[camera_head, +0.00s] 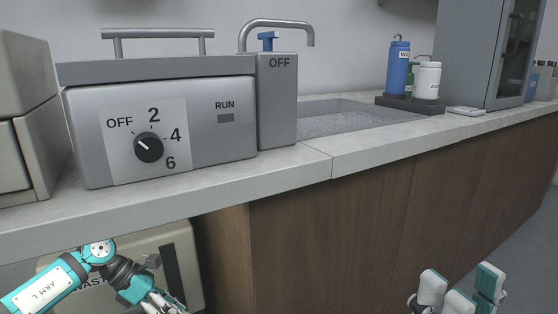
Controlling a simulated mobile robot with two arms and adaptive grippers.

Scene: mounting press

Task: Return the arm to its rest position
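My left arm, marked ARM L, reaches in at the lower left, below the counter's front edge. Its gripper (162,302) is partly cut off by the bottom edge, so its opening is unclear. My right gripper (460,289) shows at the bottom right in front of the wooden cabinet. Its white and teal finger pads stand apart, with nothing seen between them. The grey mounting press (225,145) stands on the counter, clear of both grippers. Its black dial (149,148) has its white mark toward OFF, and its lid with the bar handle looks closed.
The counter edge (290,178) runs above both grippers. A beige waste bin (185,250) stands under the counter, behind my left arm. A sink (350,118), a dark tray (410,104) with bottles and a grey cabinet (470,50) are farther right. Floor is free at lower right.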

